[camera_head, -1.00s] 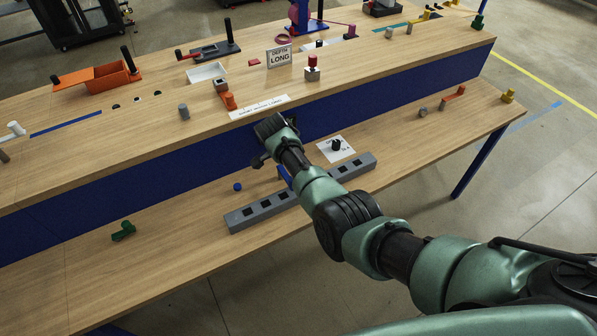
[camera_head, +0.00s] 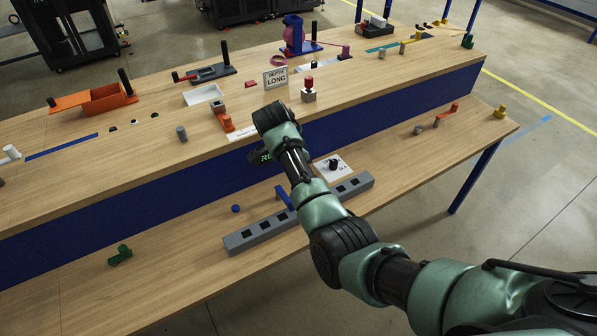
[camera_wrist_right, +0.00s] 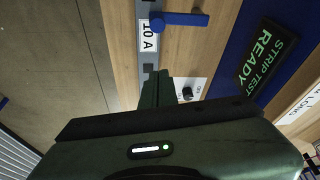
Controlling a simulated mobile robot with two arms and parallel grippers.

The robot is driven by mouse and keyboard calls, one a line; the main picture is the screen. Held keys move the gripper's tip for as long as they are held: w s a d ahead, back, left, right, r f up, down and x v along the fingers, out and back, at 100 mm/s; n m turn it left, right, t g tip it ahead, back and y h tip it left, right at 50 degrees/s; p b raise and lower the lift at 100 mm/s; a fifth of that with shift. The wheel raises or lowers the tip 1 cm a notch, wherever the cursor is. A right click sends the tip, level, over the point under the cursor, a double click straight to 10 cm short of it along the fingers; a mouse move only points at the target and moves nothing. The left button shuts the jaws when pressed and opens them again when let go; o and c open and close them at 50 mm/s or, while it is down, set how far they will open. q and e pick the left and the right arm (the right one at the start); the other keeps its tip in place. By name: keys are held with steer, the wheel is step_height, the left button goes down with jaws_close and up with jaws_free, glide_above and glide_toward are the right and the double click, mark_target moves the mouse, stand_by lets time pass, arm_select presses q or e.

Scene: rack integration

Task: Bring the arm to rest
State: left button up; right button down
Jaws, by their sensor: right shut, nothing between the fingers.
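My right arm comes in from the lower right of the head view and reaches over the workbench. Its wrist is in front of the blue panel below the upper shelf, and the gripper itself is mostly hidden there. In the right wrist view my right gripper (camera_wrist_right: 156,82) is shut, with nothing between its fingers. It points towards the lower shelf, where a grey slotted strip (camera_head: 250,238) lies; the strip also shows in the wrist view (camera_wrist_right: 146,40). My left gripper is not in view.
A blue lever (camera_head: 284,197) stands at the strip, and a white card with a black knob (camera_head: 333,165) is beside it. A green-lettered display (camera_wrist_right: 264,58) is on the blue panel.

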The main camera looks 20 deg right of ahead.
stand_by(0.5)
steer(key=s+d+f+n+t+y, duration=0.1)
steer(key=s+f+n, duration=0.35)
steer(key=s, duration=0.45)
steer(key=s+d+f+n, duration=0.25)
steer(key=s+f, duration=0.25)
steer(key=s, duration=0.4)
steer(key=s+a+r+n+t+y, duration=0.1)
steer(key=s+a+r+n, duration=0.2)
steer(key=s, duration=0.6)
steer(key=s+a+r+n+y, duration=0.25)
steer(key=s+n, duration=0.25)
steer(key=s, duration=0.5)
step_height(320, 180, down, 30)
steer(key=s+g+b, duration=0.1)
steer(key=s+b, duration=0.1)
steer(key=s, duration=0.1)
steer(key=s+d+f, duration=0.1)
steer(key=s+f, duration=0.6)
steer(key=s+d+f+n+g+b, duration=0.1)
steer(key=s+d+f, duration=0.1)
steer(key=s+f, duration=0.6)
steer(key=shift+s+d+f+h+b, duration=0.2)
steer(key=shift+s+d+h+b, duration=0.1)
steer(key=shift+h, duration=0.15)
